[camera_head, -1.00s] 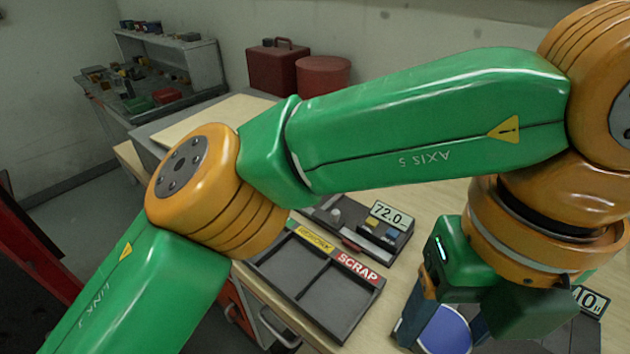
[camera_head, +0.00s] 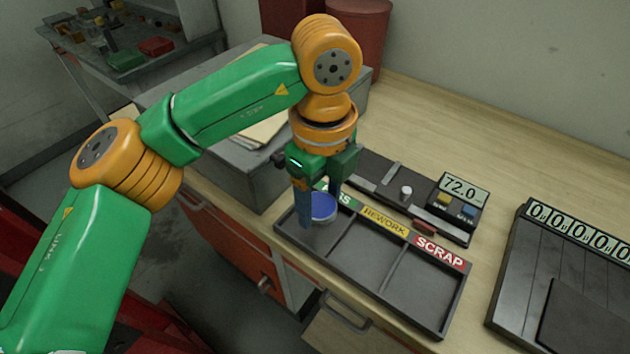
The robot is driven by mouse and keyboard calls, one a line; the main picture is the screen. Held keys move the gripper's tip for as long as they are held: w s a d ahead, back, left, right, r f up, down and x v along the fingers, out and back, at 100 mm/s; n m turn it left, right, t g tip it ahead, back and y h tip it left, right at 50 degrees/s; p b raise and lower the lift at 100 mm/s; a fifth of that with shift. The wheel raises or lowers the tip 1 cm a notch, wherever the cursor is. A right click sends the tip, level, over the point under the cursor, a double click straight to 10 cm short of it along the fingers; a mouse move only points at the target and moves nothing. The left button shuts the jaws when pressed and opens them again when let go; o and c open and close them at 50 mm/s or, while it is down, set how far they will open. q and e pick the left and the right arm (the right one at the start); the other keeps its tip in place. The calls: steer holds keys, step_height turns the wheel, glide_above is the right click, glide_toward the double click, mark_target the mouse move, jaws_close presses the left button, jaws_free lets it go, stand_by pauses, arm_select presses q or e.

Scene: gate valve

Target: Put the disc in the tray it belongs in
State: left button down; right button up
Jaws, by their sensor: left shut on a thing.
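A blue disc (camera_head: 322,206) with a pale rim is between the fingers of my left gripper (camera_head: 319,203), which is shut on it. The gripper points down over the leftmost compartment of a dark divided tray (camera_head: 455,300). I cannot tell whether the disc touches the compartment floor. The leftmost compartment's label (camera_head: 345,199) is partly hidden by the gripper, with only its last letters, "SS", showing. The middle compartment (camera_head: 357,246) is labelled REWORK and the right one (camera_head: 412,284) SCRAP; both look empty. My right gripper is out of view.
Behind the tray is a dark gauge unit with a display (camera_head: 464,189) reading 72.0. At the right stands a dark device (camera_head: 520,290) with a row of zeros. A grey box (camera_head: 235,165) is left of the gripper. The bench (camera_head: 520,150) is clear at the back.

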mark_target(318, 200)
arm_select(q)
steer(key=f, duration=0.2)
steer(key=w+f, duration=0.1)
steer(key=f, duration=0.1)
steer(key=shift+a+p, duration=0.2)
steer(key=shift+p, duration=0.2)
steer(key=shift+w+f, duration=0.1)
steer(key=shift+f, duration=0.3)
steer(key=shift+f+b, duration=0.2)
steer(key=shift+b, duration=0.1)
steer(key=shift+c, duration=1.8)
jaws_free()
steer(key=shift+r, duration=0.1)
